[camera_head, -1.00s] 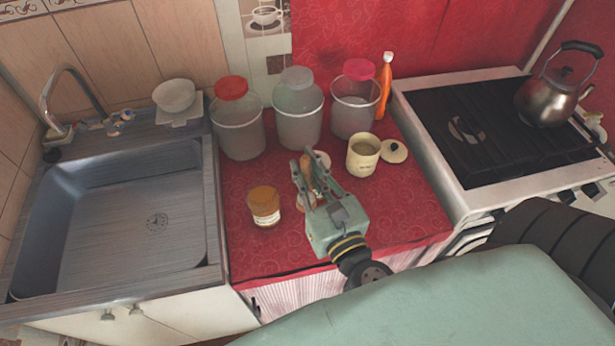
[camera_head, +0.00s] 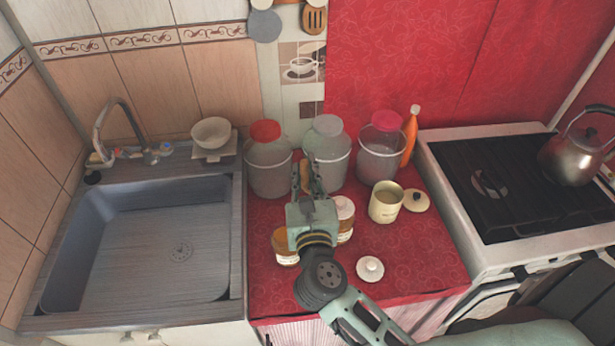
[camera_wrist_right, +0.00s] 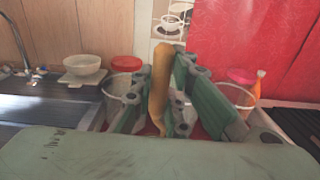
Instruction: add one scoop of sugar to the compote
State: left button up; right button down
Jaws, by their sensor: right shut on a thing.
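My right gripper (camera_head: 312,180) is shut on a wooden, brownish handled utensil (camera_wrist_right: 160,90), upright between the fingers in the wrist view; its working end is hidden. The gripper is above the red counter, in front of the big jars. The big jars have a red lid (camera_head: 265,131), a grey lid (camera_head: 328,125) and a pink lid (camera_head: 386,121). A cream canister (camera_head: 385,205) stands open to the right, its lid (camera_head: 416,201) beside it. I cannot tell which vessel holds the compote or sugar. My left gripper is not in view.
An amber jar (camera_head: 285,255) and a pale-topped jar (camera_head: 345,212) are partly behind my gripper. A white knobbed lid (camera_head: 370,268) lies on the counter. The sink (camera_head: 150,245) is left, the stove (camera_head: 470,260) and kettle (camera_head: 575,155) right. An orange bottle (camera_head: 410,135) stands behind.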

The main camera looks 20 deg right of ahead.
jog(key=shift+a, duration=0.1)
jog(key=a+f+n+b, duration=0.2)
jog(key=a+f+b, duration=0.2)
jog(key=b, duration=0.1)
jog(key=shift+a+f+t, duration=0.3)
jog(key=shift+a+f, duration=0.05)
jog(key=shift+f, duration=0.05)
dwell(0.5)
jog(key=shift+w+a+f+n+t+b, duration=0.1)
jog(key=shift+a+n+t+b, duration=0.35)
jog(key=shift+a+n, duration=1.2)
jog(key=shift+d, duration=0.15)
